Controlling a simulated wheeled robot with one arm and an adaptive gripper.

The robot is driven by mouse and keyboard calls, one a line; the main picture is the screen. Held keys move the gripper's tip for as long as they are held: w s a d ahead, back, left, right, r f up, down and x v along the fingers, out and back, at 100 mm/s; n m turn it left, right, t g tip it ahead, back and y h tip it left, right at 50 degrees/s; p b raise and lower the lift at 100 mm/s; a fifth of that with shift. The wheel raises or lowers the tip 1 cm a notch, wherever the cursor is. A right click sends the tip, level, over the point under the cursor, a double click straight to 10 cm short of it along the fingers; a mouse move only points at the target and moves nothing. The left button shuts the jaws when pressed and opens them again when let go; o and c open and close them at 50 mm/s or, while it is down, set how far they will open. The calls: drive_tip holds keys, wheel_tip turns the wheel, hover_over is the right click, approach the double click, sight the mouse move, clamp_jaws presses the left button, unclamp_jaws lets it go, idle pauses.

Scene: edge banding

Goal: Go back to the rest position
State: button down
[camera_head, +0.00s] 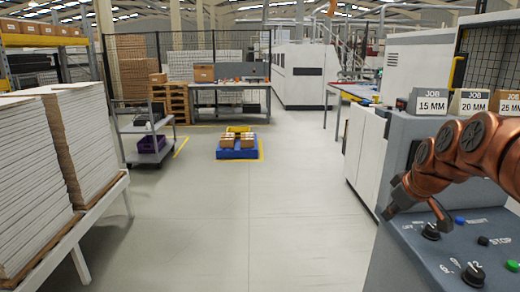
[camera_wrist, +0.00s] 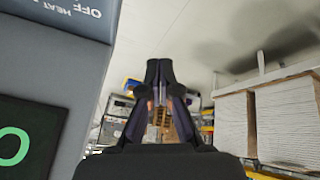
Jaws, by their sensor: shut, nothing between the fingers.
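My gripper (camera_wrist: 158,72) is shut and empty in the wrist view, its dark fingertips together in the middle of the picture. In the head view, my copper-coloured arm reaches in from the right. The dark gripper (camera_head: 388,212) hangs beside the left edge of the grey control panel (camera_head: 405,262). The panel has a black knob (camera_head: 430,231), a second black knob (camera_head: 473,274), a blue button (camera_head: 459,220), a black button near the STOP label (camera_head: 483,241) and a green button (camera_head: 512,266). Part of the panel is hidden behind my arm.
JOB signs, including the 15 MM sign (camera_head: 430,104), stand on the machine. White board stacks (camera_head: 40,170) lie on a bench at left. A grey cart (camera_head: 145,128) and a blue pallet with boxes (camera_head: 237,153) stand farther off. The middle floor is clear.

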drive_tip(key=s+a+f+m+g+p, duration=0.1)
drive_tip(key=s+a+f+g+p, duration=0.2)
drive_tip(key=s+a, duration=1)
drive_tip(key=s+a+f+m+g, duration=0.2)
drive_tip(key=s+f, duration=0.1)
drive_tip(key=s, duration=0.7)
drive_tip(key=s+a+f+m+g+p, duration=0.1)
drive_tip(key=s+a+f+m+g, duration=0.1)
drive_tip(key=s, duration=0.9)
drive_tip(key=shift+s+a+f+g+h, duration=0.2)
drive_tip(key=shift+s+f+g+h, duration=0.15)
drive_tip(key=shift+f, duration=0.35)
